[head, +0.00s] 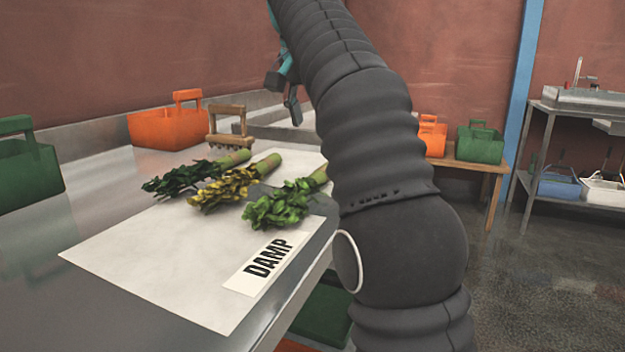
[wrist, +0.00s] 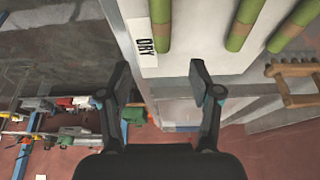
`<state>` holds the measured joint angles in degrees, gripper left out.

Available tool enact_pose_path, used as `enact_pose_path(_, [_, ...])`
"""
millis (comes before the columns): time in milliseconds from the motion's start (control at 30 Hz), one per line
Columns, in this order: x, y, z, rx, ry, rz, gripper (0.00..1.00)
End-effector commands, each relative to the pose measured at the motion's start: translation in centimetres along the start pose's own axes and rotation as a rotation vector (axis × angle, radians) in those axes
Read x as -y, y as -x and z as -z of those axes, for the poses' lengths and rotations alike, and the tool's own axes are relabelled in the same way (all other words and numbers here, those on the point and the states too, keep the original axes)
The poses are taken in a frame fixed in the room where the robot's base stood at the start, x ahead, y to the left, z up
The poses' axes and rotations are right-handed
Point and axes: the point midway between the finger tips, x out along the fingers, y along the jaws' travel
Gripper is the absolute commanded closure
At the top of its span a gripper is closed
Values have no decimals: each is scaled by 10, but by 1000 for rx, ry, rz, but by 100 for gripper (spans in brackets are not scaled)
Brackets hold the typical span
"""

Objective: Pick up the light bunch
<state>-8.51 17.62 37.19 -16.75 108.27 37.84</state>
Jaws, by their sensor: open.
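Three leafy bunches with thick green stems lie side by side on a pale sheet (head: 130,255). In the head view, the leaves are dark green on the left bunch (head: 180,178), yellow-green and palest on the middle bunch (head: 228,188), and bright green on the right bunch (head: 280,205). Only their stems show in the wrist view: right bunch (wrist: 162,25), middle bunch (wrist: 245,22), left bunch (wrist: 294,26). My gripper (head: 292,106) is open and empty, above the stem-end side of the sheet. Its fingers (wrist: 158,74) line up in the picture with the right bunch's stem, apart from it.
A DAMP label (head: 268,263) lies at the leaf end, a DRY label (wrist: 143,42) at the stem end. A wooden-handled tool (head: 228,112) and an orange carrier (head: 165,128) stand behind the bunches. A green carrier (head: 28,172) stands at left. My arm hides part of the table's right side.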

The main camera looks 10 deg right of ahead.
Motion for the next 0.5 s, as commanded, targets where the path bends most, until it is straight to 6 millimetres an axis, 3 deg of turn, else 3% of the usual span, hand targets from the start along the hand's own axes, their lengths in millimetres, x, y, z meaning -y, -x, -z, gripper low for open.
enact_pose_path(500, [2, -61, -4, 2, 7, 2, 36])
